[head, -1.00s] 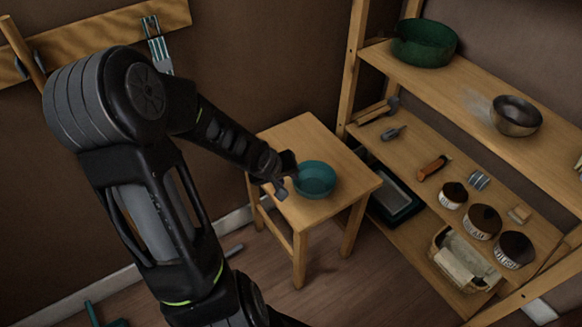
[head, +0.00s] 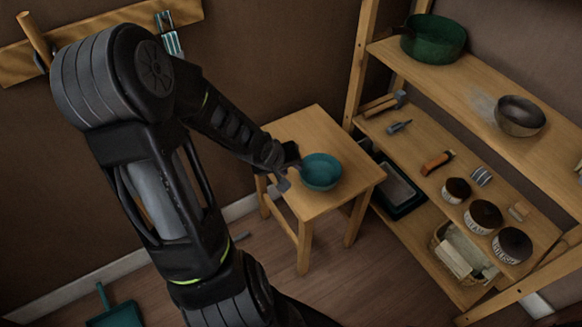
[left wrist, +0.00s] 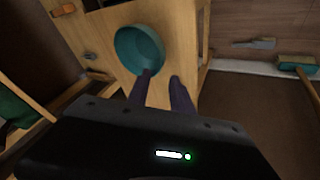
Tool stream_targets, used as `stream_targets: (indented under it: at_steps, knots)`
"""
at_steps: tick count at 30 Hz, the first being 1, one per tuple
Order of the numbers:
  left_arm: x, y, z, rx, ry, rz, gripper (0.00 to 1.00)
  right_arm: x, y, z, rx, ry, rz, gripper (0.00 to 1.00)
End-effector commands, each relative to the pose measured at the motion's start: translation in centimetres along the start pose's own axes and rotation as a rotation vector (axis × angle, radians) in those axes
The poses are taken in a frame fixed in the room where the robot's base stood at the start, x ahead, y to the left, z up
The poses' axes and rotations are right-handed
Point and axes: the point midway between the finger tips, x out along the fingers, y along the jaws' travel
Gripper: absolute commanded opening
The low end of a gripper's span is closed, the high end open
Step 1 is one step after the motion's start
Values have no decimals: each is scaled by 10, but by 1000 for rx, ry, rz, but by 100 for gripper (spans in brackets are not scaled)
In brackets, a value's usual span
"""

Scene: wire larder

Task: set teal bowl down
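The teal bowl (head: 321,172) sits upright on the top of a small wooden stool (head: 310,125). It also shows in the left wrist view (left wrist: 138,48), above the wooden top. My left gripper (head: 293,170) is at the bowl's left side in the head view. In the left wrist view its two fingers (left wrist: 162,77) stand apart with bare wood showing between them. One fingertip overlaps the bowl's near edge and the other is beside it. Whether a finger touches the rim I cannot tell. My right gripper is not in view.
A wooden shelf unit stands right of the stool, with a green pot (head: 433,38), a metal bowl (head: 520,115), several jars and a basket (head: 462,252). A wall rail with hanging tools is at upper left. The stool's front and right top is clear.

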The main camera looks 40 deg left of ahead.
Motion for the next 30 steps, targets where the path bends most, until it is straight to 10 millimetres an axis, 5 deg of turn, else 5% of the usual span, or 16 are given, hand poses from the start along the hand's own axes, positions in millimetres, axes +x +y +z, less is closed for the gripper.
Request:
stream_targets:
  at_steps: [8,13,17,21,25,30]
  knots:
    - [2,2,3,3,-7,5,27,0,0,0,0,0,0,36]
    - [25,28,42,43,-92,65,27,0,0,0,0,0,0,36]
    - [54,65,118,129,-233,140,27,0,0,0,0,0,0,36]
    - [76,87,231,282,-415,182,27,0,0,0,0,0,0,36]
    - [80,74,322,452,-547,166,27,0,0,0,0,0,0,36]
    - [77,46,381,608,-630,128,27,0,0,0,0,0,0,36]
